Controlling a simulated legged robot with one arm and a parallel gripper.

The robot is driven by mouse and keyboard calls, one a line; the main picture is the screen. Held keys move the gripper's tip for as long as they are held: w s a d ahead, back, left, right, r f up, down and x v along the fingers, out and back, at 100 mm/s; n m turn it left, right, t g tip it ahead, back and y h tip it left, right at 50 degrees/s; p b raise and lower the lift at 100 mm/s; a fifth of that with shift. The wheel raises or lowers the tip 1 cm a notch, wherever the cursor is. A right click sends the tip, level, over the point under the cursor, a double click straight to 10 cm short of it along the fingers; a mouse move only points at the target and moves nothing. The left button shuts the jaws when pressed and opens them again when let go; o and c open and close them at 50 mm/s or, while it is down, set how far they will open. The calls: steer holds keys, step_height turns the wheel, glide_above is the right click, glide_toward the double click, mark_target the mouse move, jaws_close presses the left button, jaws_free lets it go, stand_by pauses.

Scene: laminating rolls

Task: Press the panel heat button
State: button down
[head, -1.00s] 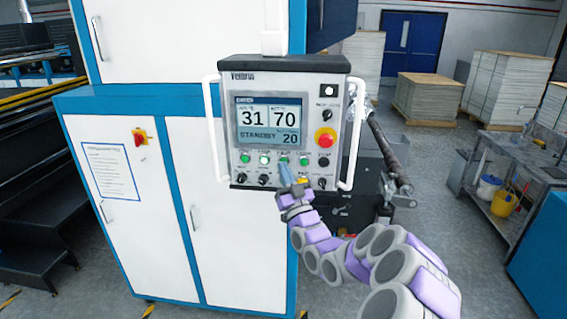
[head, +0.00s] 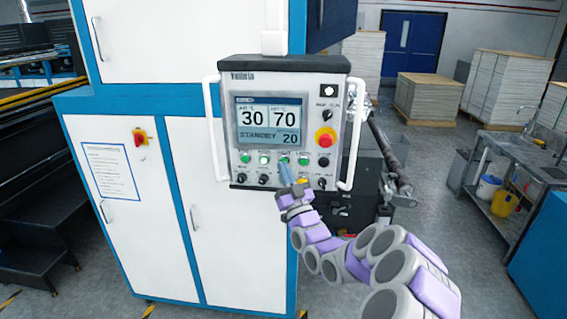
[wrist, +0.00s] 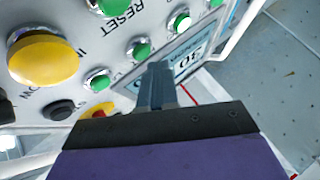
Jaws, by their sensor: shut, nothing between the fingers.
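The control panel (head: 284,84) hangs in front of the white and blue cabinet. Its screen reads 30 and 70, with STANDBY and 20 below. A row of small buttons runs under the screen; several are green, such as one at the left (head: 245,157), and their labels are too small to read in the head view. My gripper (head: 286,170) is shut and empty, its tip at the panel's lower middle, over the button row. In the wrist view the closed fingers (wrist: 157,85) point at the panel near a green button (wrist: 139,48); contact cannot be told. The heat label is not legible.
A red emergency knob (head: 325,138) sits at the panel's right. White handles flank the panel, the right one (head: 354,135) beside my arm. A yellow knob (wrist: 43,58) shows large in the wrist view. Pallet stacks (head: 428,99) and a sink bench (head: 520,150) stand farther right.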

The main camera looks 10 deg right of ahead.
steer(key=shift+w, duration=0.15)
steer(key=shift+w+d+r, duration=0.1)
steer(key=shift+w, duration=0.1)
stand_by(0.3)
steer(key=shift+w+d+b, duration=0.15)
steer(key=shift+w+b, duration=0.2)
steer(key=shift+w, duration=0.05)
stand_by(0.7)
steer(key=shift+s, duration=0.1)
steer(key=shift+s+a+b, duration=0.2)
steer(key=shift+s+b, duration=0.45)
steer(key=shift+s, duration=0.05)
steer(key=shift+s, duration=0.1)
steer(key=s+b, duration=0.1)
steer(key=s+a+b, duration=0.1)
steer(key=s, duration=0.1)
steer(key=s+b, duration=0.1)
steer(key=shift+s+a, duration=0.25)
steer(key=shift+a, duration=0.1)
